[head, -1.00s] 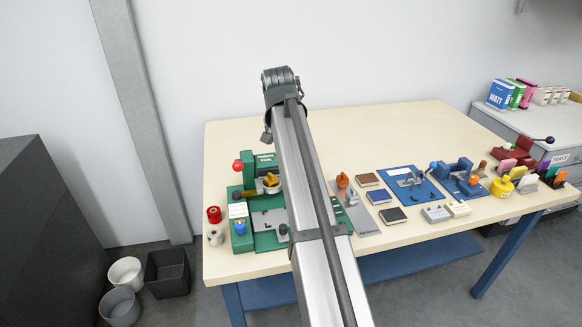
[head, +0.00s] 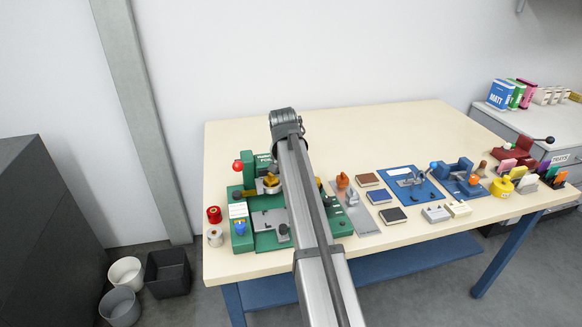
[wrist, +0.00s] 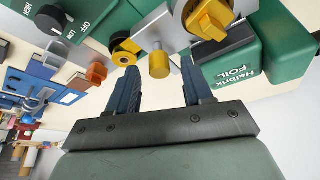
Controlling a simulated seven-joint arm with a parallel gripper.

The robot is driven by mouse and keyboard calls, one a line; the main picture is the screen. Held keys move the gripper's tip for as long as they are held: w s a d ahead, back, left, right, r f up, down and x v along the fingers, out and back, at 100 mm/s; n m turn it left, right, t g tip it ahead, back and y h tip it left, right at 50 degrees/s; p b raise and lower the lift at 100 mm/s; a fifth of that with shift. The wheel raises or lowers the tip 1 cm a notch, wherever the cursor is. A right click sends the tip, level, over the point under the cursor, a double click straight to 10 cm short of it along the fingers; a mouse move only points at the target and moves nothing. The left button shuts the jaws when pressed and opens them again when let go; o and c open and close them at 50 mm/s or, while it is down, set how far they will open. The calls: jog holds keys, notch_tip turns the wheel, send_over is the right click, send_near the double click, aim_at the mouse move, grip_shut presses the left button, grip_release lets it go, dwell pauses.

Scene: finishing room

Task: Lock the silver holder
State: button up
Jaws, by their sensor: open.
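A green foil machine (head: 249,160) stands at the left of the table; its lettering reads "Halbrix FOIL" in the wrist view (wrist: 240,70). In the wrist view a silver bar-like holder (wrist: 150,28) runs across the machine, with a yellow-brass knob (wrist: 159,64) on a short stem below it. My gripper (wrist: 160,68) is open, with one dark finger on each side of the brass knob in the picture. I cannot tell whether the fingers touch it. In the head view my arm hides the gripper.
The table's back half (head: 400,125) is clear.

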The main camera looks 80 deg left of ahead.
jog(key=shift+w+a+f, duration=0.1)
jog(key=shift+a+f, duration=0.05)
jog(key=shift+f, duration=0.25)
grip_shut()
dwell(0.4)
